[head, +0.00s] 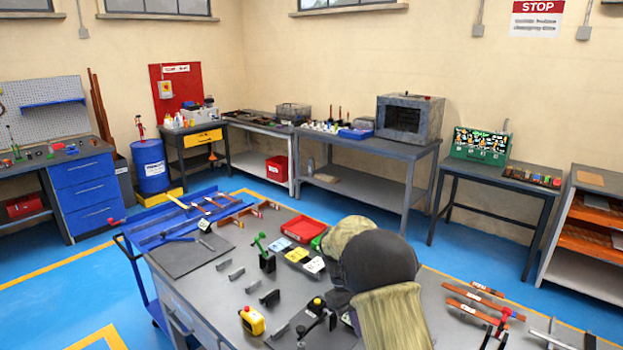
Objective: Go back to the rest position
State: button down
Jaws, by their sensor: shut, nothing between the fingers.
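My arm, with dark joints and olive covers, reaches over the grey workbench (195,290) in the head view. I cannot make out my gripper; the arm links hide where it could be. A small black bending tool with a lever (303,329) stands at the bench's front, just left of the arm. A yellow box with a red button (252,320) sits left of it. I cannot see anything carried by the arm.
A blue cart (150,232) adjoins the bench. Blue floor is free beyond.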

jog(key=s+d+r+m+t+y, duration=0.1)
jog(key=s+d+r+m+t, duration=0.1)
jog(key=s, duration=0.8)
jog(key=s+d+r+m+t+y, duration=0.2)
jog(key=s+m+t, duration=0.2)
jog(key=s, duration=0.6)
jog(key=shift+s+t, duration=0.3)
jog(key=shift+s, duration=0.1)
jog(key=shift+d, duration=0.1)
